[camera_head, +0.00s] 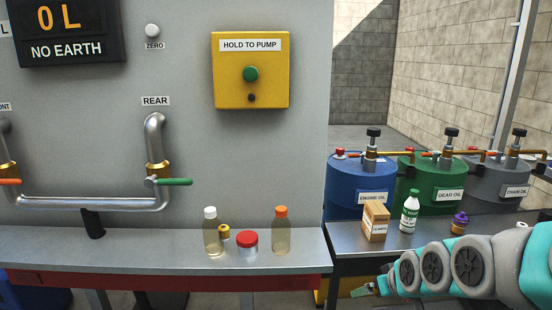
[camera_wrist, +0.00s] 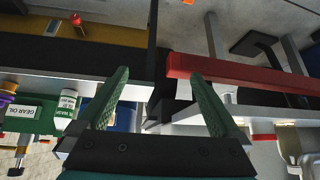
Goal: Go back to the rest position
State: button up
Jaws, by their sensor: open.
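My gripper (camera_head: 368,289) is at the bottom right of the head view, at the end of my teal and grey arm. It is low in front of the dark bench on the right, near the gap beside the grey bench. In the wrist view my gripper (camera_wrist: 158,76) shows two green fingers spread apart with nothing held between them. Behind the fingers are bench edges and a red beam (camera_wrist: 225,70). The wrist picture looks upside down. In the head view the fingers are small and partly cut off by the arm.
The grey bench (camera_head: 120,245) holds bottles and a red-lidded jar (camera_head: 247,246). The dark bench (camera_head: 345,237) holds a carton (camera_head: 375,221), a white-and-green bottle (camera_head: 410,212) and a purple-capped bottle (camera_head: 459,223), close to my arm. Blue (camera_head: 345,187), green (camera_head: 425,184) and grey (camera_head: 490,181) drums stand behind.

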jog(key=s+a+g, duration=0.4)
jog(key=s, duration=1.1)
jog(key=s+a+r+m+g+h, duration=0.1)
jog(key=s+a+g, duration=0.3)
jog(key=s, duration=1)
jog(key=shift+s+m, duration=0.3)
jog(key=shift+s, duration=0.1)
